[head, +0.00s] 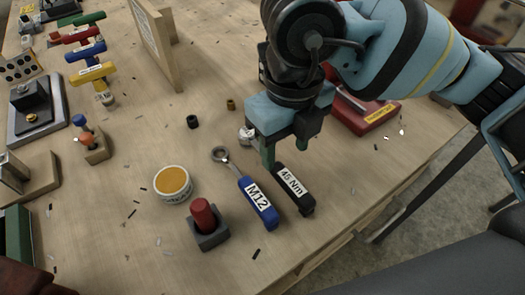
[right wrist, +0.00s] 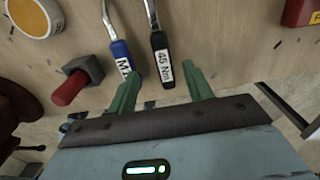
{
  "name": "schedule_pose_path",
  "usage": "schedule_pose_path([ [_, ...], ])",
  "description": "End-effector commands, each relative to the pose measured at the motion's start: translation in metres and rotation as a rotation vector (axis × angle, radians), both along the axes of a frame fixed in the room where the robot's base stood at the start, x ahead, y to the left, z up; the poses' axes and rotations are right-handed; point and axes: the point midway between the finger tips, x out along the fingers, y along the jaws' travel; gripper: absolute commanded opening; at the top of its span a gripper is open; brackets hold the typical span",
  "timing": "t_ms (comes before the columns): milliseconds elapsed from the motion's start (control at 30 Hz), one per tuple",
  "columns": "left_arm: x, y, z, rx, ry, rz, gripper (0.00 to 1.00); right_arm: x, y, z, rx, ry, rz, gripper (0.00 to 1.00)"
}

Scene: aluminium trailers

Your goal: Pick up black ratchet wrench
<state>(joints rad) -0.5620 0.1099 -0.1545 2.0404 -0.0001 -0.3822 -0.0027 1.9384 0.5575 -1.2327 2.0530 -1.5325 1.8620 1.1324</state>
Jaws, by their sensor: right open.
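The black ratchet wrench (head: 294,188) lies on the wooden table near its front edge, its handle marked "45 Nm". My right gripper (head: 286,150) is open, with green fingers pointing down at the wrench. In the right wrist view, the black handle (right wrist: 161,58) shows between the two fingertips (right wrist: 162,80), with no clear contact. I cannot tell the exact height of the fingers above the table. My left gripper is not in view.
A blue-handled wrench marked "M12" (head: 258,203) lies close left of the black one. A red peg in a grey block (head: 207,226) and a tub with an orange top (head: 173,184) stand further left. A red case (head: 365,113) lies behind the gripper.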

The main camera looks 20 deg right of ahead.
Motion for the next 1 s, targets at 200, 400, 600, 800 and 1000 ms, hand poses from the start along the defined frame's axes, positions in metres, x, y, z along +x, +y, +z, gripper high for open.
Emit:
schedule_pose_path([
  [200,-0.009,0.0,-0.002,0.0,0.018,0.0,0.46,0.0,0.0,-0.002,-0.001,0.0,0.0,0.51],
  [400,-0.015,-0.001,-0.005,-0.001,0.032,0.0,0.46,0.0,-0.001,-0.021,-0.001,0.002,0.0,0.51],
  [600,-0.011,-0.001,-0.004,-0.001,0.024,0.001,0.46,0.0,0.0,-0.027,0.001,0.001,0.001,0.51],
  [800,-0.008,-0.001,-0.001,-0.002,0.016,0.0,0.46,0.001,-0.003,-0.05,-0.001,0.003,-0.001,0.51],
  [1000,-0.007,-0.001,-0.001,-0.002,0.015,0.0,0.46,0.001,-0.003,-0.074,0.0,0.002,-0.001,0.51],
])
